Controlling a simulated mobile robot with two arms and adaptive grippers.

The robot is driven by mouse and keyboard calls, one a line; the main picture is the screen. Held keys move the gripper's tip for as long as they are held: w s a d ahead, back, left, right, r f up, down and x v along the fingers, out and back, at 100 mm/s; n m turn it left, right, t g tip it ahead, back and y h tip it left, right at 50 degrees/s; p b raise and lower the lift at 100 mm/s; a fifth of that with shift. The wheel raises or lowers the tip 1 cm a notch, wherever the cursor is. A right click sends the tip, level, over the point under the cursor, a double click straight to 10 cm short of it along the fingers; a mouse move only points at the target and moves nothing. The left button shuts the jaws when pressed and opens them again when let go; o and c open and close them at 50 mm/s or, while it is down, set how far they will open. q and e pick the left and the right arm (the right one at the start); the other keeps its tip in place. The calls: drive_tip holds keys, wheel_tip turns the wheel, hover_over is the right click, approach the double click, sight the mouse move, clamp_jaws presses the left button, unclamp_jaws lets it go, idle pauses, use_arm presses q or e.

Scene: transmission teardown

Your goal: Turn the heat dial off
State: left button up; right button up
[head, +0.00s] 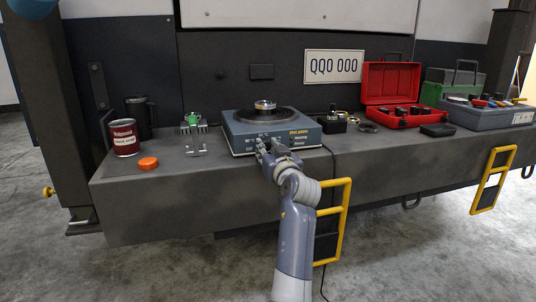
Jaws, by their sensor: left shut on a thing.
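A blue-grey box-shaped heater (308,135) with a round dark top plate sits on the grey bench in the middle of the head view. The heat dial is not clearly visible; the fingers cover that part of the front face. My right gripper is not in view.
To the left are a red can (124,138), an orange lid (148,163), a black mug (140,117) and a small metal fixture (194,133). Bench front is clear at left.

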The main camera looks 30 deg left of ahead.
use_arm(q)
drive_tip(key=shift+f+n, duration=0.2)
drive_tip(key=shift+n, duration=0.1)
idle(0.4)
drive_tip(key=o, duration=1.1)
drive_tip(key=shift+c, duration=0.2)
drive_tip(key=shift+r, duration=0.1)
wheel_tip(320, 180, up, 10)
